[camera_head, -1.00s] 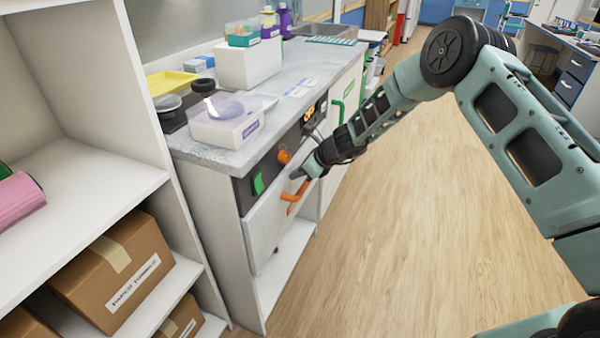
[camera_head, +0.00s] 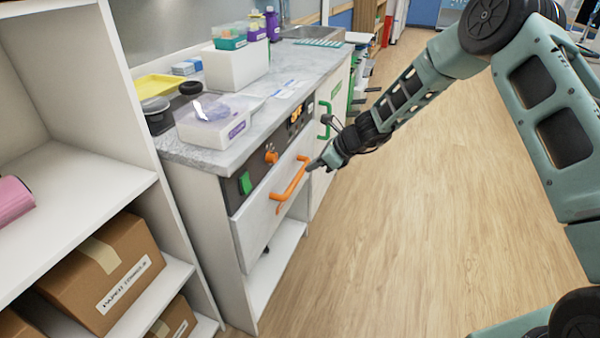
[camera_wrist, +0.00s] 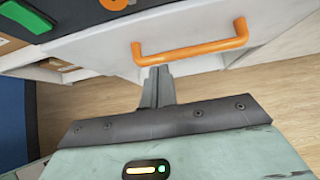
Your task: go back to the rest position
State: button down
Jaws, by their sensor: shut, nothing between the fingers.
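My gripper (camera_head: 318,165) is shut and empty. It is just to the right of the orange handle (camera_head: 291,186) on the white front panel (camera_head: 262,214) of the counter unit. In the wrist view my gripper's fingers (camera_wrist: 157,72) are together, and the orange handle (camera_wrist: 190,48) lies just beyond their tips. The fingers do not grip the handle. The panel looks slightly tilted out at its top. My arm reaches in from the right of the head view.
The countertop (camera_head: 200,155) holds a clear lidded box (camera_head: 210,125), a white bin (camera_head: 238,68) and a yellow tray (camera_head: 165,84). A shelf unit (camera_head: 75,185) with cardboard boxes stands at the left. A green handle (camera_head: 324,120) is beyond my gripper. The wooden floor (camera_head: 410,230) at the right is clear.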

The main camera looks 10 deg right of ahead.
jog(key=s+a+r+n+g+p, duration=0.2)
jog(key=s+a+r+n, duration=0.3)
jog(key=s, duration=0.3)
jog(key=s+a+r+n+g+h+p, duration=0.1)
jog(key=s+a+r+n, duration=0.1)
jog(key=s+r+n, duration=0.45)
jog(key=s+a+r+n+g+p, duration=0.2)
jog(key=s+a+r+n, duration=0.3)
jog(key=s, duration=0.3)
jog(key=s+d+r+n+h+p, duration=0.1)
jog(key=s+d+r+n+h, duration=0.1)
jog(key=s+n, duration=0.3)
jog(key=s+d+r+n+h+p, duration=0.1)
jog(key=s+n, duration=0.4)
jog(key=s, duration=0.5)
jog(key=s+d+r+n+h+p, duration=0.2)
jog(key=s+d+r+n, duration=0.2)
jog(key=s+r+n, duration=0.1)
jog(key=shift+s+d+r+n+h, duration=0.25)
jog(key=shift+s+d+n+h, duration=0.2)
jog(key=shift+s, duration=0.7)
jog(key=shift+a, duration=0.1)
